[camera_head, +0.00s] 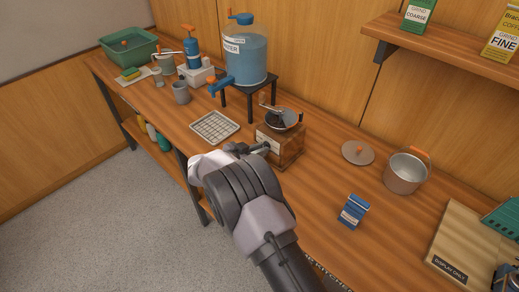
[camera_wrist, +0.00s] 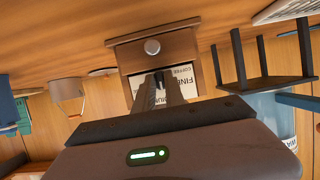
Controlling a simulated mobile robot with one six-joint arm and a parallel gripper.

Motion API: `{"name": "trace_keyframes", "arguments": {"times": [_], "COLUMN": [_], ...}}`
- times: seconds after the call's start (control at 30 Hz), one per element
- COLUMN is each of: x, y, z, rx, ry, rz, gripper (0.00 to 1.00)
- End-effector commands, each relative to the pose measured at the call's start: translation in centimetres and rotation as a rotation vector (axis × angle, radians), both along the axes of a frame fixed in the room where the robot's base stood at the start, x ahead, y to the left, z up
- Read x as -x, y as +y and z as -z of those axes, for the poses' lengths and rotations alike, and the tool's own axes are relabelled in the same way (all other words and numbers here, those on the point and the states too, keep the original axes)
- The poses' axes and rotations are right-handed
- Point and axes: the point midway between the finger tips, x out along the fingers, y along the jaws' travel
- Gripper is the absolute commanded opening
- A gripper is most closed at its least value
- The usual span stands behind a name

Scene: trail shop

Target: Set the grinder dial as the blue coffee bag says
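The wooden coffee grinder (camera_head: 290,147) stands on the counter, with a crank and a dark hopper on top. In the wrist view, upside down, its drawer knob (camera_wrist: 152,46) and white scale plate (camera_wrist: 186,72) show; "FINE" and part of "MEDIUM" are readable. The small dark dial (camera_wrist: 160,79) is in front of the plate. My gripper (camera_wrist: 162,88) has its narrow fingers close together at the dial, one on each side; contact is unclear. They hide much of the plate.
A metal pot (camera_head: 405,174) and a round lid (camera_head: 358,152) are right of the grinder. A wire rack (camera_head: 215,127) and a blue water dispenser (camera_head: 246,55) on a black stand are to its left. Green and yellow coffee bags stand on the shelf (camera_head: 450,45).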

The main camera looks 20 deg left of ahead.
Motion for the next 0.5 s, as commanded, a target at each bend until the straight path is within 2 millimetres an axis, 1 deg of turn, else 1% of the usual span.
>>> {"name": "trace_keyframes", "arguments": {"times": [0.03, 0.07, 0.37, 0.43, 0.5], "x": [0.0, 0.0, 0.0, 0.4, 1.1], "y": [0.0, 0.0, 0.0, 0.2, 0.6], "z": [0.0, 0.0, 0.0, -0.2, -0.7], "rx": [0.0, 0.0, -0.001, -0.002, -0.002], "ry": [0.0, 0.0, 0.0, 0.0, 0.0], "rz": [0.0, 0.0, 0.0, -0.001, -0.002], "gripper": [0.27, 0.32, 0.33, 0.33, 0.33]}}
